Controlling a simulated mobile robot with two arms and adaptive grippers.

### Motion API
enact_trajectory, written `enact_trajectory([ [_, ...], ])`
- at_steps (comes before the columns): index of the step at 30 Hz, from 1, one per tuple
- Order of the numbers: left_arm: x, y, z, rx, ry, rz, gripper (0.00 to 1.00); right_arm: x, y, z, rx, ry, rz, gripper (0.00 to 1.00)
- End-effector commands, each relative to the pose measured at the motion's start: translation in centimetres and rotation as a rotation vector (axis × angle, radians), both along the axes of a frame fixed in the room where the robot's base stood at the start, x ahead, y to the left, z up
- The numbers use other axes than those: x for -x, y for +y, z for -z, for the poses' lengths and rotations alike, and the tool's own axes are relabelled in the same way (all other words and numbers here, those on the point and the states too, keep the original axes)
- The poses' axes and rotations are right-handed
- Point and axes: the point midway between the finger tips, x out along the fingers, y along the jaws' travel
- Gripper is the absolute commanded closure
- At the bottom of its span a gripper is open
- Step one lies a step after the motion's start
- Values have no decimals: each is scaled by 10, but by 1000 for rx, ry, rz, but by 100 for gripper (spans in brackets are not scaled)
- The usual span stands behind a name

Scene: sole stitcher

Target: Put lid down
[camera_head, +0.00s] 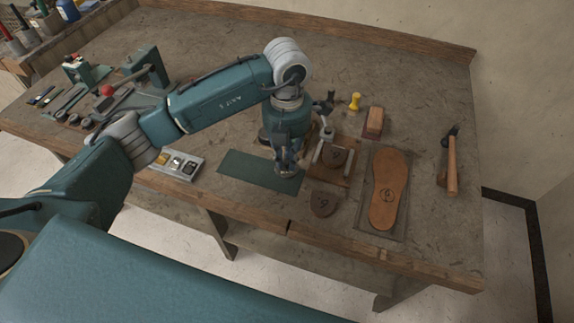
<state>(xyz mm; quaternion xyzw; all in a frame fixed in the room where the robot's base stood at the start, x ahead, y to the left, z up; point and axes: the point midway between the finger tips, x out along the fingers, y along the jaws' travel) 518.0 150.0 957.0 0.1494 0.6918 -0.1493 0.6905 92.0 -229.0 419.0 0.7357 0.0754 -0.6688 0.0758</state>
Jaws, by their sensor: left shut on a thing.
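My left gripper (288,165) points down over the right part of the dark green mat (240,170), left of the small wooden jig board. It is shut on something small. The held thing is mostly hidden by the fingers and too small to make out, so I cannot tell if it is the lid or whether it touches the mat. No separate lid can be made out on the bench. My right gripper is not in view.
Right of the gripper are the jig board (344,178), a dark heel piece (325,204), a tan sole (388,190), a brown block (374,122), a yellow-handled tool (354,101) and a hammer (451,165). A compartment tray (196,174) lies left. The mat's left part is clear.

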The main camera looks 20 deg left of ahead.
Motion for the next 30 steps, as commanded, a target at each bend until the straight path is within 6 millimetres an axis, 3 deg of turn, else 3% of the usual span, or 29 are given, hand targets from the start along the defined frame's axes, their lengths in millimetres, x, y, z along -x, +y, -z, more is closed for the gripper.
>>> enact_trajectory([
  [5, 0, 0, 12, 0, 1, -1, 96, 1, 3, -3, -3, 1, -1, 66],
  [13, 0, -1, 47, 0, 1, 1, 96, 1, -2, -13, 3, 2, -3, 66],
  [24, -1, 0, 54, 1, -2, 1, 96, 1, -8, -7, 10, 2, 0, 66],
  [25, -1, 0, 53, 1, -2, 1, 80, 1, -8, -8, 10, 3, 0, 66],
  [27, 0, 0, 52, 1, -2, 1, 66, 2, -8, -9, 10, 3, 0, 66],
  [30, 0, 0, 52, 1, -2, 1, 66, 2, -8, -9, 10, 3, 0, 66],
])
